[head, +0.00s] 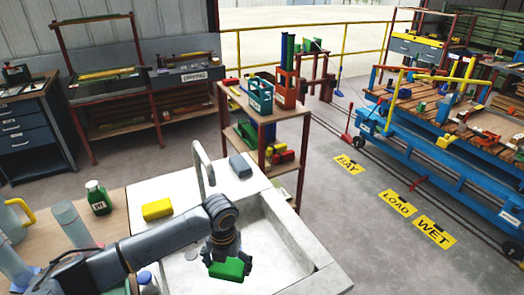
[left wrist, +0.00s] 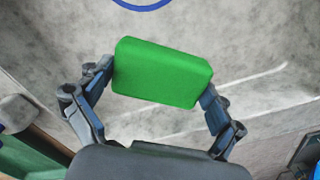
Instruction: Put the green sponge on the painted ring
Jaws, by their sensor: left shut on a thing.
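The green sponge (head: 226,269) is held in my left gripper (head: 225,262) over the pale sink basin. In the left wrist view the sponge (left wrist: 162,72) sits between the two fingers of the gripper (left wrist: 158,85), which press on its left and right ends. Part of a blue painted ring (left wrist: 143,8) shows at the top edge of the left wrist view, on the grey surface beyond the sponge and apart from it. The rest of the ring is cut off there, and I cannot make it out in the head view. My right gripper is not in view.
A yellow sponge (head: 157,209) and a grey-blue block (head: 241,165) lie on the sink's rim. A curved tap (head: 198,160) rises by the basin (head: 270,232). A green bottle (head: 98,200) and clear vessels stand at the left. A shelf (head: 266,114) stands behind the sink.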

